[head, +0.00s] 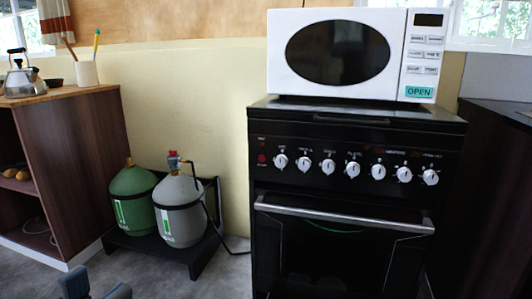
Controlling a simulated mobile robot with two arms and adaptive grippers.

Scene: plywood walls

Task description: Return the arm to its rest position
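My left gripper (96,288) shows only at the bottom edge of the head view, left of the middle. Its two dark grey fingertips stand apart with nothing seen between them. The rest of that gripper and its arm are cut off below the picture. It appears in front of the gas bottle stand and touches nothing that I can see. My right gripper and arm are not in view.
A black stove (345,190) with white knobs carries a white microwave (394,60). A green gas bottle (132,200) and a grey one (180,209) stand on a low black stand (196,262). A wooden cabinet (85,160) bears a kettle (22,78). Grey floor (228,280) lies bare before the stove's left side.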

